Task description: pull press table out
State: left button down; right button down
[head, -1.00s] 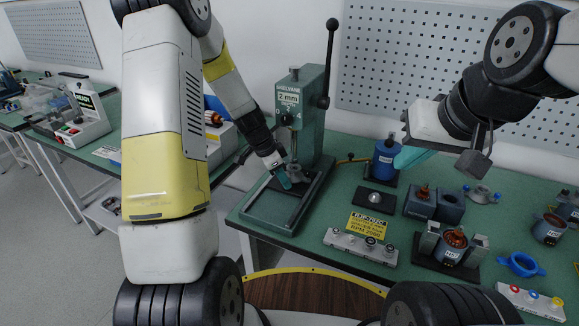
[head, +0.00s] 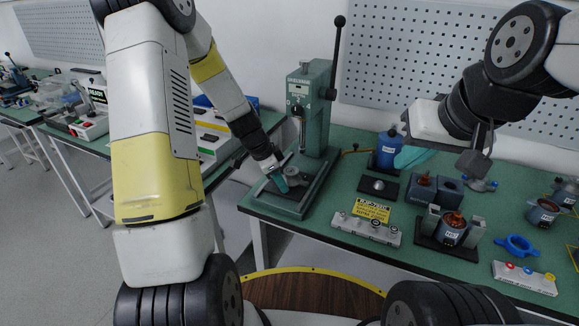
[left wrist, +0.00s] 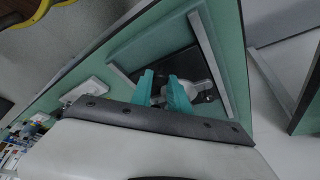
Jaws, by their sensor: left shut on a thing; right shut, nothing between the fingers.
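The green press (head: 312,125) stands on the bench, with a tall column and a black-knobbed lever. Its press table (head: 286,190), a dark plate in the framed base, carries a grey round piece (head: 293,176). My left gripper (head: 281,184) reaches down to this plate beside the round piece. In the left wrist view its teal fingers (left wrist: 161,92) are shut on a small part at the plate; the fingers hide most of that part. My right gripper (head: 408,157) is in the air at the right, over the bench, shut and empty.
A blue cylinder (head: 388,150), a yellow sign (head: 371,210), a button strip (head: 365,229) and motor parts with copper windings (head: 453,225) lie right of the press. A pegboard (head: 450,60) is behind. The bench's front edge is close to the press base.

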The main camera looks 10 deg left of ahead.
pick_arm(q)
jog(key=s, duration=0.1)
jog(key=s+a, duration=0.1)
jog(key=s, duration=0.3)
jog(key=shift+s+a, duration=0.15)
jog(key=shift+a, duration=0.25)
jog(key=c, duration=1.3)
grip_release()
jog(key=shift+s, duration=0.1)
jog(key=shift+o, duration=0.2)
jog(key=shift+a+r, duration=0.1)
jog(key=shift+r, duration=0.2)
jog(key=v, duration=0.7)
